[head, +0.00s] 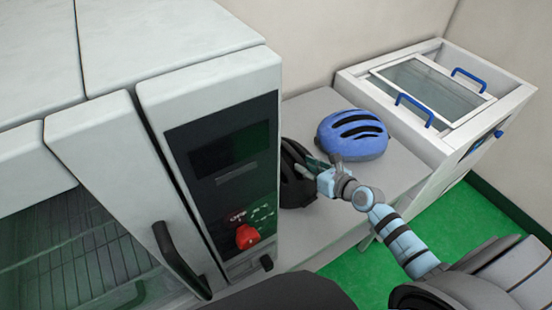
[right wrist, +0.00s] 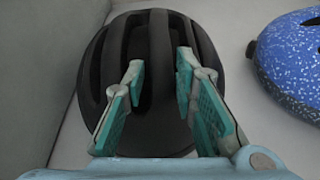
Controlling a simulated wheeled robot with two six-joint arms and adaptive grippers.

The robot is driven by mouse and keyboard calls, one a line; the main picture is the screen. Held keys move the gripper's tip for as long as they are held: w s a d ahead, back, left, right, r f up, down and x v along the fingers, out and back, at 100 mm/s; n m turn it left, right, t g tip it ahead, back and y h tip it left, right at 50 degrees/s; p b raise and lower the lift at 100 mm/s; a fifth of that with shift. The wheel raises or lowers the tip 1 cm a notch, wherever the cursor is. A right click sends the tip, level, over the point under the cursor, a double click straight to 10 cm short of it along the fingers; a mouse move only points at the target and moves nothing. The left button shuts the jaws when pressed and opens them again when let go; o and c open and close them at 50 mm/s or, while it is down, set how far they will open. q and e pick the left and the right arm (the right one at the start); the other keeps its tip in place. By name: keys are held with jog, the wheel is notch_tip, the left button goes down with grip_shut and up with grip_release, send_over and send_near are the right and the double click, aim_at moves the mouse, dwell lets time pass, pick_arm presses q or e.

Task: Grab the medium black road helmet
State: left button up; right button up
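The black helmet (head: 293,188) sits on the grey shelf beside the oven-like cabinet, partly hidden by the cabinet's edge and my right gripper. In the right wrist view the black helmet (right wrist: 160,35) fills the middle, with long vents and ribs. My right gripper (head: 316,165) is at the helmet's right side in the head view. In the right wrist view its two fingers (right wrist: 160,70) are apart, with a helmet rib between and beyond the tips. Whether the tips touch the helmet I cannot tell. My left gripper is not in view.
A blue helmet (head: 353,135) lies on the shelf (head: 400,163) just right of the black one; it also shows in the right wrist view (right wrist: 292,58). A grey cabinet (head: 205,80) with a red knob stands close left. A white glass-lidded box (head: 509,107) stands right.

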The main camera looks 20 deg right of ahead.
aim_at(298, 158)
jog(key=w+b, duration=0.3)
jog(key=shift+w+a, duration=0.3)
jog(key=shift+w, duration=0.05)
jog(key=b+x, duration=0.1)
jog(key=x, duration=0.1)
jog(key=b+x, duration=0.1)
jog(key=b, duration=0.1)
jog(key=r+b+x, duration=0.1)
jog(key=b+x, duration=0.1)
jog(key=shift+w, duration=0.6)
jog(key=shift+w+r, duration=0.1)
jog(key=shift+r, duration=0.35)
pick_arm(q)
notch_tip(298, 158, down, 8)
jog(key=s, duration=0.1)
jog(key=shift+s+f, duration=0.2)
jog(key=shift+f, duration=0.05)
pick_arm(e)
grip_shut()
